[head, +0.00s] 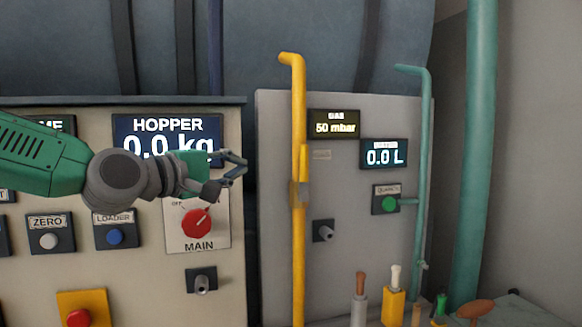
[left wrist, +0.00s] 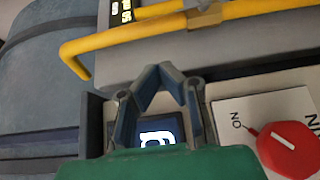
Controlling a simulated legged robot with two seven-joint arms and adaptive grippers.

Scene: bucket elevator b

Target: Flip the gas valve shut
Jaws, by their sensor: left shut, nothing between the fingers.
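The gas valve (head: 298,192) sits on the yellow vertical gas pipe (head: 298,257), on the grey panel. Its yellow handle (head: 304,163) points up, roughly along the pipe. My left gripper (head: 240,167) is shut and empty. It is to the left of the valve, in front of the hopper panel's right edge, and does not touch the pipe. In the left wrist view the closed fingers (left wrist: 164,72) are below the yellow pipe (left wrist: 122,38), and part of the valve body (left wrist: 206,14) shows at the top edge. My right gripper is not in view.
The hopper panel has a red MAIN knob (head: 196,223) just below my left gripper. The gas display (head: 334,124) reads 50 mbar. A teal pipe (head: 425,170) stands right of the valve, and several coloured levers (head: 394,300) stand lower right.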

